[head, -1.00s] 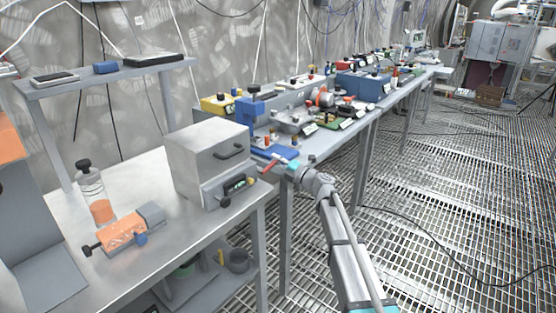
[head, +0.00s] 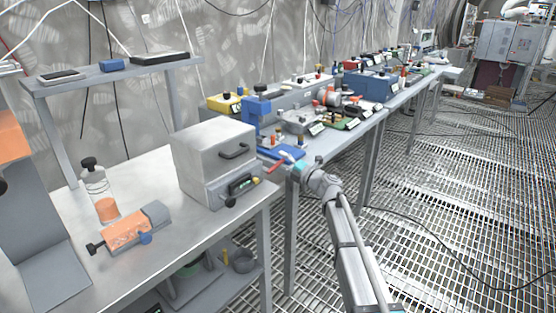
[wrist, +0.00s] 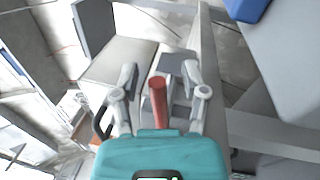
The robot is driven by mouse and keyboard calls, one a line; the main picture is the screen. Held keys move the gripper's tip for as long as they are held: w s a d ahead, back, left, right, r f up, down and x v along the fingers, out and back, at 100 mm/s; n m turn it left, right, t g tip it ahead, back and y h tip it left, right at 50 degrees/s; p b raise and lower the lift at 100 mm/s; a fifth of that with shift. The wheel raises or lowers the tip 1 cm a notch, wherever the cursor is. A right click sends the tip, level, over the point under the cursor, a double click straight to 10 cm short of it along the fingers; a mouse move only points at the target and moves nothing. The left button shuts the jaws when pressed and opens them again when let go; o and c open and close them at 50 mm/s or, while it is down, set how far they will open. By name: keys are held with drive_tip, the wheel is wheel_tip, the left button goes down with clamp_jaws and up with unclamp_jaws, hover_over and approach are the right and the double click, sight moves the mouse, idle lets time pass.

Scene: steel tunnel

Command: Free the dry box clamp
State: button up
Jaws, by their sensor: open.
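The dry box, a grey metal box (head: 208,158) with a dark front handle, stands on the near bench; it also appears in the wrist view (wrist: 118,61). A red bar (head: 276,166), which looks like the clamp's handle, shows just right of the box. My gripper (head: 290,166) is beside it, at the bench's right end. In the wrist view, the red bar (wrist: 158,100) lies between the two spread fingers of my open gripper (wrist: 160,80), with space on both sides. The rest of the clamp is hard to make out.
A bottle (head: 96,190) and an orange-and-grey device (head: 130,228) stand left of the box. A small display panel (head: 240,187) is on its lower front. A blue apparatus (head: 256,112) stands on the farther bench. Grated floor (head: 440,220) is open at right.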

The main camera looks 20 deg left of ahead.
drive_tip(key=shift+s, duration=0.15)
drive_tip(key=shift+s+d+f+n, duration=0.15)
drive_tip(key=shift+s+d+n, duration=0.1)
drive_tip(key=shift+s+n, duration=0.05)
drive_tip(key=s+d+f+n+g+h, duration=0.2)
drive_tip(key=s+d+f+n+h, duration=0.45)
drive_tip(key=d+n, duration=0.55)
drive_tip(key=s+d+f+n+g+h, duration=0.2)
drive_tip(key=s+d+f+n+h, duration=0.2)
drive_tip(key=s+d+f+n, duration=0.7)
drive_tip(key=s+d+f+n+g+h, duration=0.1)
drive_tip(key=s+d+n+h, duration=0.2)
drive_tip(key=d+n, duration=0.35)
drive_tip(key=s+d+f+n+h, duration=0.1)
drive_tip(key=s+d+n+h, duration=0.25)
drive_tip(key=d, duration=0.55)
drive_tip(key=s+d+f+n+g+h, duration=0.15)
drive_tip(key=s+d+n, duration=0.25)
drive_tip(key=d, duration=0.4)
wheel_tip(320, 180, up, 27)
drive_tip(key=p, duration=2.8)
drive_tip(key=shift+w+a+h, duration=0.25)
drive_tip(key=shift+h, duration=0.1)
